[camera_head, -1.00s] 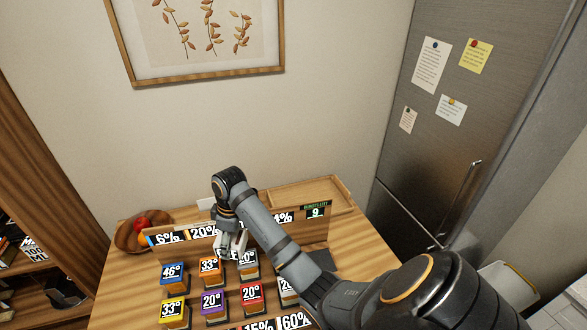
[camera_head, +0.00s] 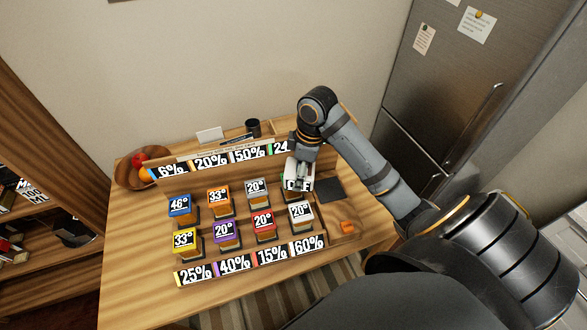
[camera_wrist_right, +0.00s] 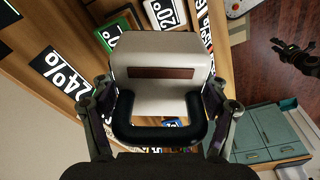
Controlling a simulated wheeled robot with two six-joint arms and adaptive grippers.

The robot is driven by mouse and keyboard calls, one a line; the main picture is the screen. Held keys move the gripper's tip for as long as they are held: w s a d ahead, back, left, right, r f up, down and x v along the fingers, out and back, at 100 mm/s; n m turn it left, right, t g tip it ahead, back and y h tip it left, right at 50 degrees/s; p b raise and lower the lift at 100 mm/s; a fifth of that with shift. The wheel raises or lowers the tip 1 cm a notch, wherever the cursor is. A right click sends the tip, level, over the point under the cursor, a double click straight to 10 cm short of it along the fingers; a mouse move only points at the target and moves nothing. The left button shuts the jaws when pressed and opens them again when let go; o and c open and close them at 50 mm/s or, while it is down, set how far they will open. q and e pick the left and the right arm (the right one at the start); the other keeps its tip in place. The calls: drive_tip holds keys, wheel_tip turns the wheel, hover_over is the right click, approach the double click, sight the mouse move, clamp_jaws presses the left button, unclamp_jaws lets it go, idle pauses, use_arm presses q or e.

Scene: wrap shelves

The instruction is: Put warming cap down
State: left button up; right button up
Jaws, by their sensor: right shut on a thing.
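The warming cap is a white, box-like cover with a dark handle and a brown strip. It fills the middle of the right wrist view (camera_wrist_right: 160,92) and shows as a white shape in the head view (camera_head: 299,180). My right gripper (camera_head: 303,160) is shut on its dark handle, with a finger on each side. The cap is at the right end of the back row of labelled boxes, left of a dark square pad (camera_head: 331,189). I cannot tell whether it touches anything below. A dark claw shape, apparently my left gripper (camera_wrist_right: 276,47), shows spread and empty in the right wrist view.
Several boxes with temperature labels stand in two rows, such as the blue one (camera_head: 180,206). A panel with percentage labels (camera_head: 210,161) stands behind them. A fruit bowl (camera_head: 131,174) is at back left, a dark cup (camera_head: 253,127) behind. The front right table is mostly clear around an orange item (camera_head: 347,227).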

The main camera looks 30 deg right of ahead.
drive_tip(key=w+f+b, duration=0.1)
drive_tip(key=w+f, duration=0.1)
drive_tip(key=w+d+f+b, duration=0.1)
drive_tip(key=w+b, duration=0.1)
drive_tip(key=w+d+f+b, duration=0.1)
drive_tip(key=w+f, duration=0.1)
drive_tip(key=shift+w+f, duration=0.25)
drive_tip(key=shift+f, duration=0.05)
drive_tip(key=shift+w+d+f, duration=0.4)
drive_tip(key=shift+w+f, duration=0.2)
drive_tip(key=shift+w, duration=0.2)
drive_tip(key=shift+w+d+f, duration=0.2)
drive_tip(key=shift+w+f, duration=0.05)
drive_tip(key=shift+f, duration=0.2)
wheel_tip(320, 180, down, 3)
drive_tip(key=shift+w+f+p, duration=0.1)
drive_tip(key=shift+p, duration=0.25)
drive_tip(key=shift+f, duration=0.15)
drive_tip(key=o, duration=1.7)
drive_tip(key=shift+c, duration=0.2)
